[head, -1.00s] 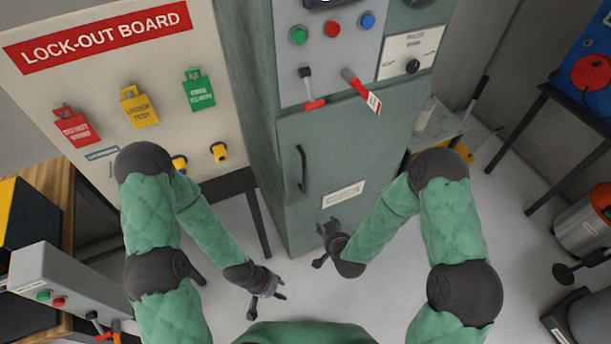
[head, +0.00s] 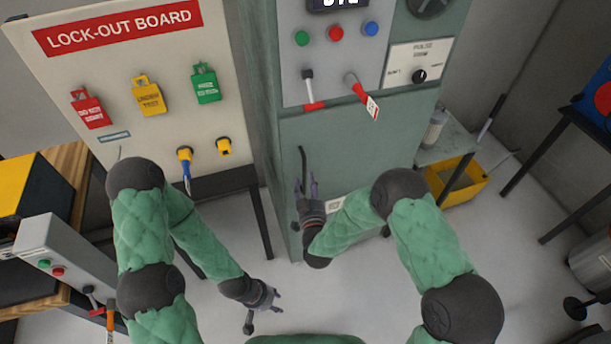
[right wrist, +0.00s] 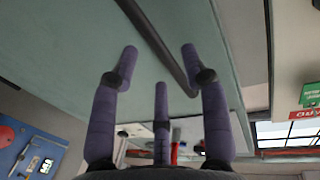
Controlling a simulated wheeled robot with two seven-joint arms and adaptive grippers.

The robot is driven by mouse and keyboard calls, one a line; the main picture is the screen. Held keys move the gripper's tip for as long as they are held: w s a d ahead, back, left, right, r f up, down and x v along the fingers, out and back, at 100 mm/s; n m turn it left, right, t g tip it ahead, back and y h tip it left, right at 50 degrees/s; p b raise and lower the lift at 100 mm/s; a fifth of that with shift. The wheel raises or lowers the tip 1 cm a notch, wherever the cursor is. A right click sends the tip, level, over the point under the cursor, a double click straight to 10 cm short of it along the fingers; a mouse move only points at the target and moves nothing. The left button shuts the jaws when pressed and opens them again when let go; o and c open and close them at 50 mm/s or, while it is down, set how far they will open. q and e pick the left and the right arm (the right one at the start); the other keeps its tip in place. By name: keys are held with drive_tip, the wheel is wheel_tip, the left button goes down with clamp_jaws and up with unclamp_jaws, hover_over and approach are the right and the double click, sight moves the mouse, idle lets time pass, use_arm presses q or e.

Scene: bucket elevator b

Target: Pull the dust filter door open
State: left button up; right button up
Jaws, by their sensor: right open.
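The dust filter door (head: 350,150) is the grey-green panel on the cabinet front, below the switch panel, and looks shut. Its black bar handle (head: 302,160) runs up and down near the door's left edge; the lower part is hidden by my right gripper. My right gripper (head: 306,184) is open at the handle's lower part. In the right wrist view the handle (right wrist: 160,45) passes between the spread fingers (right wrist: 158,62), nearer the right one; I cannot tell whether they touch. My left gripper (head: 277,300) is open and empty, low over the floor, away from the door.
A lock-out board (head: 130,85) with coloured tags stands left of the cabinet. Red-handled levers (head: 366,97) stick out above the door. A side table with a yellow bin (head: 458,180) stands right of the cabinet. Floor in front is clear.

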drive_tip(key=shift+w+a, duration=0.2)
drive_tip(key=shift+w, duration=1.9)
clamp_jaws()
